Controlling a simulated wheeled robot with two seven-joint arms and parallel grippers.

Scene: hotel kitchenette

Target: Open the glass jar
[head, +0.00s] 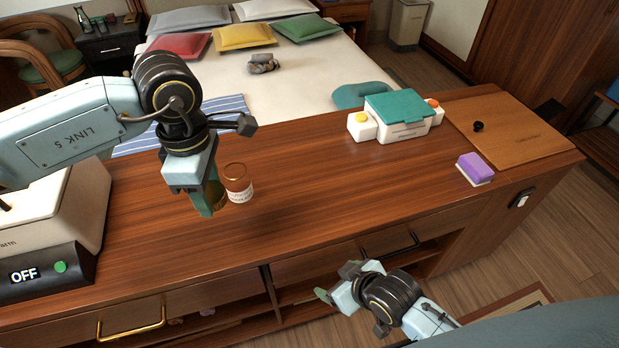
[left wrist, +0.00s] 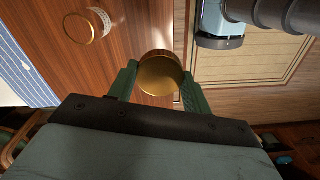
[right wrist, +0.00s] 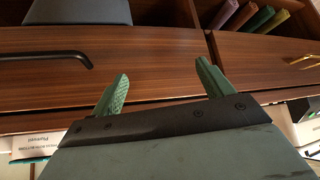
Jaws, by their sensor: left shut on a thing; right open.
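My left gripper (head: 206,208) points down over the wooden counter and is shut on a round thing with a gold top (left wrist: 160,75), between its two green fingers. My right gripper (head: 336,284) is open and empty, in front of the counter's drawers.
A cream appliance with an OFF display (head: 62,268) stands on the counter (head: 330,200) at the left. A white box with a teal lid (head: 399,110), a purple sponge-like block (head: 475,167) and a wooden board (head: 515,130) are at the right. The counter's middle is clear.

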